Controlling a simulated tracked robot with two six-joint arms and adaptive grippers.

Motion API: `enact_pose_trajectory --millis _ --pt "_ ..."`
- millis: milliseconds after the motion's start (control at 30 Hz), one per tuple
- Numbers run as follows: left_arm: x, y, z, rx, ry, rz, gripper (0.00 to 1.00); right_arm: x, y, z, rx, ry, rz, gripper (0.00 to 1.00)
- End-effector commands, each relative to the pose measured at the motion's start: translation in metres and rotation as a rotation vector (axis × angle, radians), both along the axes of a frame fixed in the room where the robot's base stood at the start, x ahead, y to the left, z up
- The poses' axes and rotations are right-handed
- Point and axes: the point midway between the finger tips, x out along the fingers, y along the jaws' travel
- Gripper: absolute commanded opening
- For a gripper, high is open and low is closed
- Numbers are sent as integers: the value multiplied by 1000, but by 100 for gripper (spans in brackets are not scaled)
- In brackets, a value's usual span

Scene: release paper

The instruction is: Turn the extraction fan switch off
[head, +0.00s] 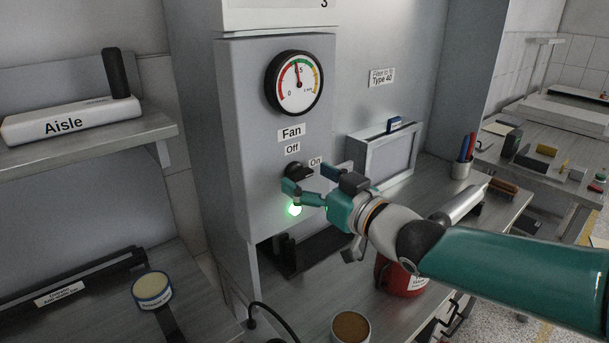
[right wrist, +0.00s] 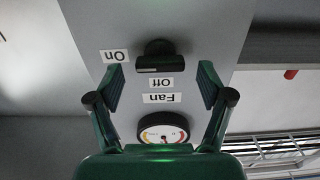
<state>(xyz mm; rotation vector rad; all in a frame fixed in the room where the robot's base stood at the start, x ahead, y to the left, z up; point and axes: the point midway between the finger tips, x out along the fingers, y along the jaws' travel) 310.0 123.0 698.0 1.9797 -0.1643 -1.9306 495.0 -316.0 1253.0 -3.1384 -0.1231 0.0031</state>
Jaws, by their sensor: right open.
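The fan switch is a black rotary knob (head: 297,168) on a grey panel, below the "Fan" and "Off" labels and left of the "On" label (head: 315,162). My right gripper (head: 309,180) is open in front of it, partly covering it in the head view. In the upside-down right wrist view, the knob (right wrist: 155,57) lies between and beyond the open fingers (right wrist: 161,78), with no visible contact. I cannot tell exactly which label the knob points to. A green lamp (head: 295,209) glows below the knob. My left gripper is out of view.
A round gauge (head: 294,83) sits above the switch. A framed box (head: 385,160) stands right of the panel, near a pen cup (head: 460,170). A red container (head: 402,277) is below my right arm. A shelf (head: 85,138) is at left.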

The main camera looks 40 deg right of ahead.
Motion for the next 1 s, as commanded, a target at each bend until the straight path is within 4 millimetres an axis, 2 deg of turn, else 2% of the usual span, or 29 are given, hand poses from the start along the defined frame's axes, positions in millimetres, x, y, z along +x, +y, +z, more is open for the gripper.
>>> enact_pose_trajectory --millis 133,467,800,833,1000 --pt "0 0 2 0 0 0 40 12 1 0 1 0 1 79" --pt "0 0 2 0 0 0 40 14 1 0 -1 -2 0 79" --pt "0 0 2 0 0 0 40 14 1 0 0 -2 0 22" --pt "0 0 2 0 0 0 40 14 1 0 0 -2 0 19" --pt "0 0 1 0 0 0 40 14 1 0 -7 -3 0 19"
